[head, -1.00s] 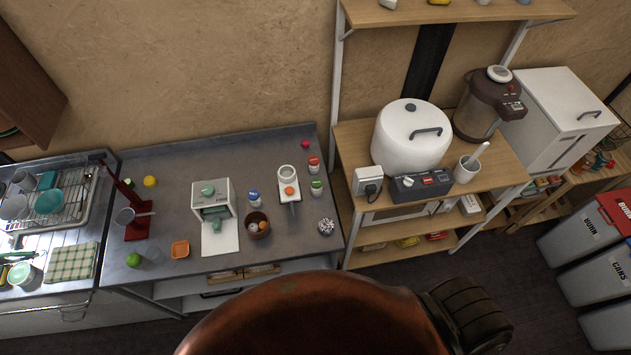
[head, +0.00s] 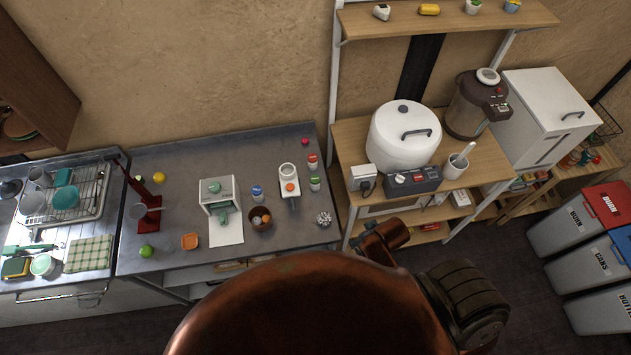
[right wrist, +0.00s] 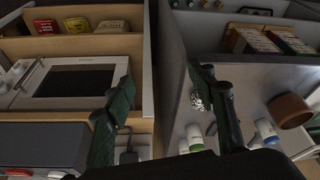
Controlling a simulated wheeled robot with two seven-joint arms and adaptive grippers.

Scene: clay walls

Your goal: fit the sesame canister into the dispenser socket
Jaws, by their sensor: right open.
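Three small white canisters stand on the steel counter: one with a red lid (head: 313,160), one with a green lid (head: 314,183) and one with a blue lid (head: 257,193). Their labels are too small to tell which is sesame. A white device with an open ring (head: 287,169) and an orange knob stands between them; the ring looks like the dispenser socket. My right gripper (right wrist: 160,75) is open and empty in the right wrist view. The green-lidded canister (right wrist: 193,137) and blue-lidded canister (right wrist: 267,130) show beyond its right finger. My left gripper is not in view.
A brown bowl (head: 261,226), a crumpled foil ball (head: 323,219) and a white machine with green parts (head: 217,192) share the counter. To the right is a wooden shelf unit with a large white cooker (head: 402,140).

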